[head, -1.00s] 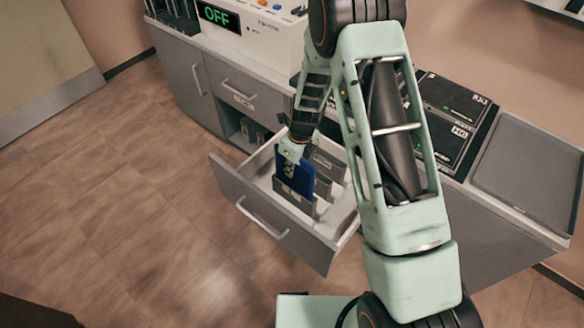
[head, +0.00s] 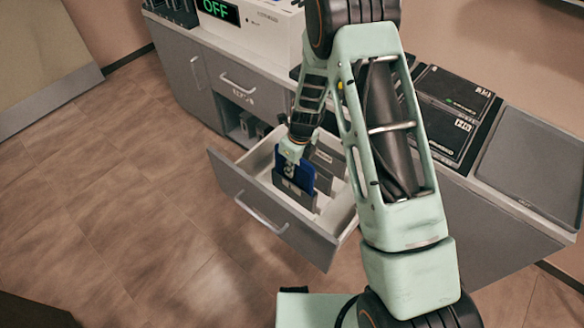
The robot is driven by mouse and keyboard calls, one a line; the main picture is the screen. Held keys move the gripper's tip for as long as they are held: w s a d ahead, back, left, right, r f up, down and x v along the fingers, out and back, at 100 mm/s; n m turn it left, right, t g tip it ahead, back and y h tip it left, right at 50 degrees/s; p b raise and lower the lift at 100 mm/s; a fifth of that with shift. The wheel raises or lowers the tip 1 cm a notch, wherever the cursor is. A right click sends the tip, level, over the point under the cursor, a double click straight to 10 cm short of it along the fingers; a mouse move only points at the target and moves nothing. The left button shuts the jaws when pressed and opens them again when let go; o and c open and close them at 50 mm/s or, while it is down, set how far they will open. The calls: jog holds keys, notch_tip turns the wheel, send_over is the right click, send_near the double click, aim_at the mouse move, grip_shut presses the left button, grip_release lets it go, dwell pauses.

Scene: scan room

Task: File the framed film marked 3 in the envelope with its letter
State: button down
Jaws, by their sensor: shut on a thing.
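My gripper (head: 291,152) is shut on the top of a blue framed film (head: 301,175). The film is upright, and its lower part is hidden behind the front grey envelope (head: 293,192) in the open drawer (head: 268,203). More grey envelopes (head: 328,162) stand behind it in the drawer. Letters on the envelopes and the mark on the film are too small to read.
The drawer is pulled out from a grey cabinet (head: 236,83). A device with a green OFF display (head: 218,11) stands on top. Dark boxes (head: 455,90) and a grey flat panel (head: 534,165) lie to the right. The floor at left is clear.

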jog(key=shift+f+b, duration=0.75)
jog(key=shift+f, duration=0.4)
jog(key=c, duration=2)
grip_release()
jog(key=r, duration=0.4)
jog(key=d+r, duration=0.1)
jog(key=r, duration=0.3)
jog(key=s+r, duration=0.1)
jog(key=r, duration=0.3)
jog(key=shift+d, duration=0.2)
notch_tip(320, 180, up, 6)
jog(key=p, duration=0.6)
